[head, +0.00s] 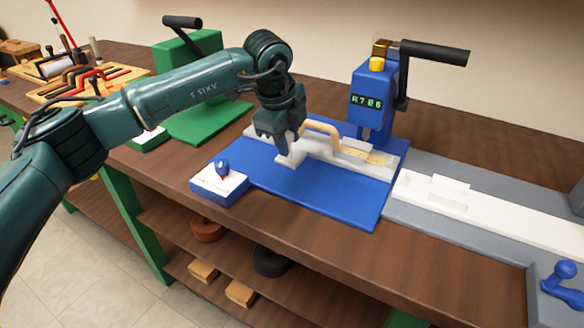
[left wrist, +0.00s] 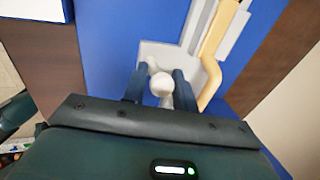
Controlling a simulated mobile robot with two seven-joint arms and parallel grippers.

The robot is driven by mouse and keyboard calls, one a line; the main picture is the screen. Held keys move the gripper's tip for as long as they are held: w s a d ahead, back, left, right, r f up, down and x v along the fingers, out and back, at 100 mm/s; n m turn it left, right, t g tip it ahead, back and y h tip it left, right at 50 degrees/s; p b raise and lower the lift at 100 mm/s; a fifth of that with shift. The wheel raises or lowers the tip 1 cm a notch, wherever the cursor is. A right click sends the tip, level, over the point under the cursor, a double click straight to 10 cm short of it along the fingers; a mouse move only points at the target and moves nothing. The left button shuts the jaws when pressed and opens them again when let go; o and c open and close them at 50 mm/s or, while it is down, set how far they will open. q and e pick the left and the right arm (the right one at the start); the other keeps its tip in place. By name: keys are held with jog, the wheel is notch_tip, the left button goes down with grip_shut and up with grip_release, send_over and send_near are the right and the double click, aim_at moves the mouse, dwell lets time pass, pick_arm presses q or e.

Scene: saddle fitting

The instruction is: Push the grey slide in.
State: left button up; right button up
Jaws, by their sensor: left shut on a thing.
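My left gripper (head: 284,146) is over the left end of a light grey slide fixture (head: 318,153) on a blue base plate (head: 345,205). In the left wrist view the fingers (left wrist: 160,76) are shut on either side of a pale round knob (left wrist: 162,86), which stands on a light grey plate (left wrist: 155,52). A tan curved handle (head: 322,127) lies along the fixture. A blue press (head: 375,95) with a black lever and a display reading "R7E6" stands behind it. The fingers partly hide the slide's left end. My right gripper is not in view.
A white-topped blue box (head: 219,184) with a blue knob sits at the plate's left front. A grey rail with a white strip (head: 490,208) runs right. A green press (head: 190,60) stands behind my arm. The wooden bench front (head: 290,232) is clear.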

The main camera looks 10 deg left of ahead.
aim_at(299, 148)
pick_arm(q)
jog(key=shift+o, duration=0.2)
jog(key=shift+w+d+f, duration=0.2)
jog(key=shift+w+d, duration=0.15)
jog(key=shift+w, duration=0.45)
jog(key=shift+c, duration=0.2)
jog(key=shift+w+d, duration=0.15)
jog(key=shift+w, duration=0.25)
jog(key=shift+o, duration=0.2)
jog(key=shift+r, duration=0.15)
jog(key=shift+o, duration=0.3)
jog(key=shift+w, duration=0.15)
jog(key=o, duration=0.3)
jog(key=shift+o, duration=1.2)
jog(key=shift+w+d, duration=0.1)
jog(key=shift+w, duration=0.05)
